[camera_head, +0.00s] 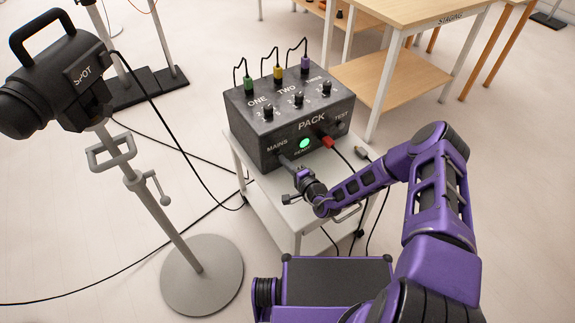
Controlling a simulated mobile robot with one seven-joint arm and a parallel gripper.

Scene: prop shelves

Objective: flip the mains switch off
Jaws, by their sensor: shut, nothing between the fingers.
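The dark dimmer pack (290,135) stands on a small white trolley. Its front face carries the word MAINS at the left, a lit green lamp (305,144) beside it, and TEST at the right. My gripper (286,161) is shut and empty, with its tips at the front face just below the word MAINS. The mains switch is not clearly seen; my gripper covers that part of the face. I cannot tell whether the tips touch the switch, or how it is set.
Green, yellow and purple plugs stand on top. The trolley top (272,198) is narrow. A spotlight (65,75) on a round-based stand is at the left, with cables on the floor.

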